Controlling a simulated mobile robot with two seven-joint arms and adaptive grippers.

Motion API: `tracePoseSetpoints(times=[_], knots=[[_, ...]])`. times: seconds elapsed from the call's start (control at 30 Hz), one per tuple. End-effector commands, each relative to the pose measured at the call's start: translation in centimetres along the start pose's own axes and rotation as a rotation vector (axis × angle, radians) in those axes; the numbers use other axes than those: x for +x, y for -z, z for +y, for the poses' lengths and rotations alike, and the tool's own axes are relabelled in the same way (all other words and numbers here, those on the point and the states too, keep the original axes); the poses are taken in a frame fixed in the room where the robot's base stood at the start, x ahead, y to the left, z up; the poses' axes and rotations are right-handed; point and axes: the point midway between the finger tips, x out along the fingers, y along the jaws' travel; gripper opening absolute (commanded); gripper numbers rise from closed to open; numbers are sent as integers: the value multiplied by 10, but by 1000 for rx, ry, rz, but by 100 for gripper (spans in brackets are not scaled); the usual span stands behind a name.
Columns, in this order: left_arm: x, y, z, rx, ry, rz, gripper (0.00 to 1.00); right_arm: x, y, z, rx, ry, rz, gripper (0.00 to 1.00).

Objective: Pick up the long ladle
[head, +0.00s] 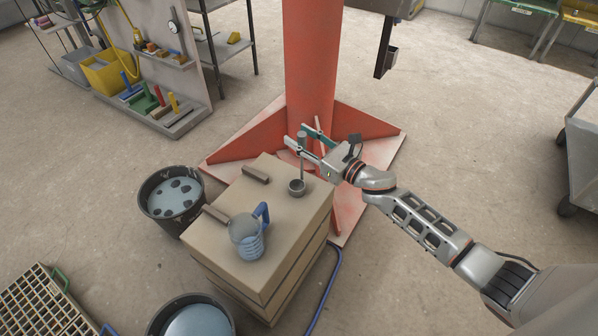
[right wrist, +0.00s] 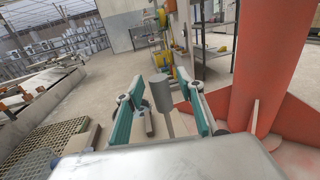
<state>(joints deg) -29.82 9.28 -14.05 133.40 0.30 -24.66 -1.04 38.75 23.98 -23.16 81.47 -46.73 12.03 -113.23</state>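My right gripper (head: 302,134) is open at the upper part of the handle. The exact depth of the handle between the fingers is hard to tell. My left gripper is not in view.
A blue-handled jug (head: 246,240) stands near the box's front edge. Two short bars (head: 256,174) lie on the box. Dark buckets (head: 170,198) stand left and in front. A red column (head: 312,60) with a wide base rises close behind. Open floor lies to the right.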

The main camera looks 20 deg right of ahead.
Motion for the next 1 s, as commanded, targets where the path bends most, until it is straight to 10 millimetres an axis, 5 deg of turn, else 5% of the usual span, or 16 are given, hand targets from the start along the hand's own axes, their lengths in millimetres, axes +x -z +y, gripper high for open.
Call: tracePoseSetpoints(times=[0.07, 0.23, 0.67, 0.87, 1.0], knots=[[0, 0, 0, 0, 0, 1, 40, 0, 0, 0, 0, 0, 0, 38], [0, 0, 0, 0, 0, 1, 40, 0, 0, 0, 0, 0, -1, 0], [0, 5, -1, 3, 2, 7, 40, 0, -7, 0, -1, -1, -4, 0], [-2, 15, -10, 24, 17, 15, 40, 1, -35, -2, -9, -1, -11, 0], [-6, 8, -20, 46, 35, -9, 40, 2, -70, -3, -13, -1, -17, 0]])
